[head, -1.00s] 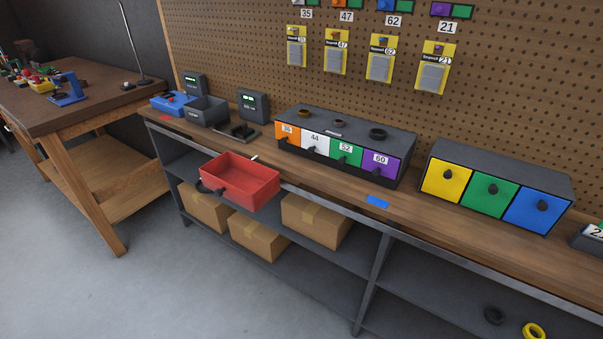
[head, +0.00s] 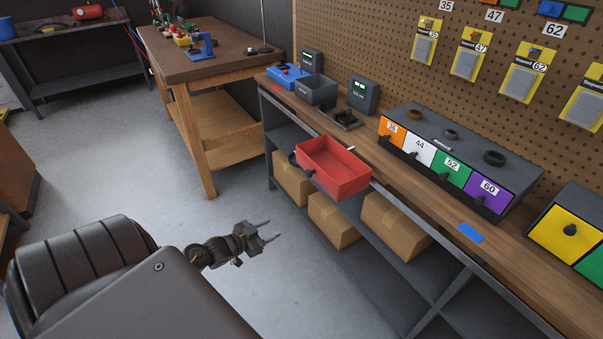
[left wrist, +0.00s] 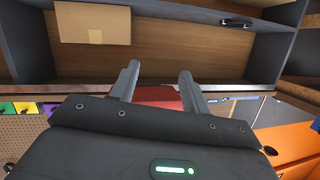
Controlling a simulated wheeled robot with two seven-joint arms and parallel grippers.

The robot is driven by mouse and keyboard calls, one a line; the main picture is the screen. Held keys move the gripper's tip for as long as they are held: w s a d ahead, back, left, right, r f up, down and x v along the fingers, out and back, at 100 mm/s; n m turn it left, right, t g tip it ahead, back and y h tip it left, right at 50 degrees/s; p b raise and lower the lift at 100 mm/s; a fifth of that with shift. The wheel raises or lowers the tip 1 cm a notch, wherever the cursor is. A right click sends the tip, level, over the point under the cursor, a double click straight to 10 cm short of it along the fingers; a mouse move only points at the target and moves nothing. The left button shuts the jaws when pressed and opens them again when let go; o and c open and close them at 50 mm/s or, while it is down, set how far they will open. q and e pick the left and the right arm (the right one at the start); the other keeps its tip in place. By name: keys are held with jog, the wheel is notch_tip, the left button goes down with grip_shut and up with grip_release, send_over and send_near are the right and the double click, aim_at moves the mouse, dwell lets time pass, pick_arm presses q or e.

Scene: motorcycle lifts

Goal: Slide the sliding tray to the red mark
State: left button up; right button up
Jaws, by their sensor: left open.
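The red sliding tray (head: 335,170) sticks out over the front edge of the workbench in the head view. It has a dark handle (head: 296,160) on its left side. A small red mark (head: 277,89) lies at the bench's far left end, apart from the tray. My left gripper (head: 268,231) is open and empty, below and left of the tray with a clear gap. In the left wrist view, a red surface (left wrist: 158,93), likely the tray, shows beyond and between the open fingers (left wrist: 159,70). My right gripper is not in view.
A blue mark (head: 470,233) lies on the bench front to the right. Grey and blue boxes, dark displays and a coloured drawer unit (head: 440,160) stand behind. Cardboard boxes (head: 335,220) fill the shelf below. The floor left of the bench is open.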

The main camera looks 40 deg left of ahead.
aim_at(307, 175)
pick_arm(q)
jog(key=w+r+m+t+h, duration=0.3)
jog(key=r, duration=1.4)
jog(key=p+x, duration=0.1)
jog(key=x, duration=0.8)
jog(key=shift+w+d+f+p, duration=0.15)
jog(key=shift+w+d+p, duration=0.15)
jog(key=shift+p, duration=0.1)
jog(key=shift+w+d+f, duration=0.1)
jog(key=shift+w+d, duration=0.15)
jog(key=shift+w, duration=0.4)
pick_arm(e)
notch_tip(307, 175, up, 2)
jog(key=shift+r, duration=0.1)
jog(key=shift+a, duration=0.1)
